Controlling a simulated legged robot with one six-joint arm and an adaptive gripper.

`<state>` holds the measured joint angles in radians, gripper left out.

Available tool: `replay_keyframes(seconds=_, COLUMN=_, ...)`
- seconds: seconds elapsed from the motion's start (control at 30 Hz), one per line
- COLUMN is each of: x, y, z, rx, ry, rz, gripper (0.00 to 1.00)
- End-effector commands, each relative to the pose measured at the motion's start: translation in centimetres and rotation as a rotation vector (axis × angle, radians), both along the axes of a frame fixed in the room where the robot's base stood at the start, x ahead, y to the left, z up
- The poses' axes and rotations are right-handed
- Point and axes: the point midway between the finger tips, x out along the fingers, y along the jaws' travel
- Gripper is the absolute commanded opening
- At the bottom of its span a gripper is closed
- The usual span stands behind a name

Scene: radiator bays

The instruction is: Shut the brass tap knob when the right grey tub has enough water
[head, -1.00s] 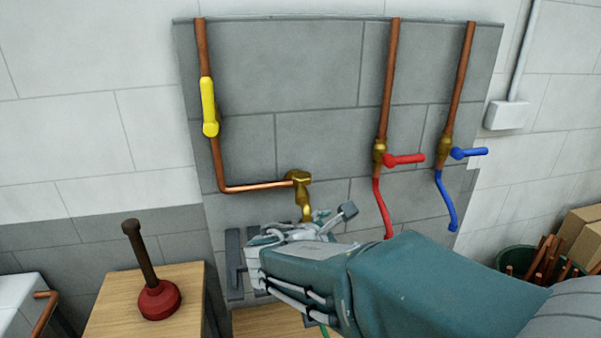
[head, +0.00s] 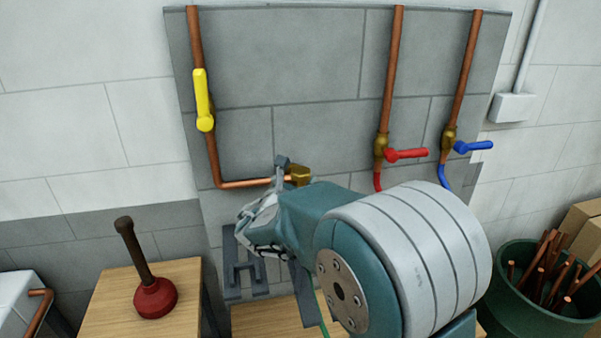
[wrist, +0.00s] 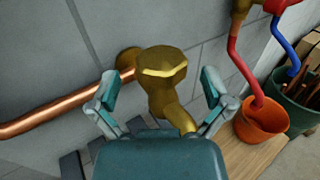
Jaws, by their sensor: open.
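The brass tap (head: 300,173) sits on the wall at the end of a horizontal copper pipe, and its lower part is hidden by my arm in the head view. In the wrist view its faceted brass knob (wrist: 162,66) stands between my two spread fingers. My gripper (wrist: 160,82) is open, with a gap between each finger and the knob. In the head view my gripper (head: 262,215) is at the tap, partly hidden by my wrist. No grey tub is recognisable in either view, and no water level shows.
Yellow (head: 202,100), red (head: 407,154) and blue (head: 474,146) levers sit on nearby pipes. An orange bucket (wrist: 262,122) is at the right in the wrist view. A plunger (head: 152,290) stands on a wooden stand at left. A green tub (head: 530,306) holds copper pipes.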

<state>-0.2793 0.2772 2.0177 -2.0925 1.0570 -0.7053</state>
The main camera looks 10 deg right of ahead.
Motion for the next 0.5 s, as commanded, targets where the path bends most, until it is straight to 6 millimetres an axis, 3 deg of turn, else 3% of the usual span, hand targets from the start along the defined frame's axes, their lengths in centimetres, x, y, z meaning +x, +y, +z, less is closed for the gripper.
replay_keyframes(seconds=0.2, x=2.0, y=-1.3, z=0.0, rx=0.0, ry=0.0, rz=-0.001, gripper=1.0)
replay_keyframes(seconds=0.5, x=2.2, y=-1.4, z=0.0, rx=0.0, ry=-0.001, rz=0.0, gripper=1.0)
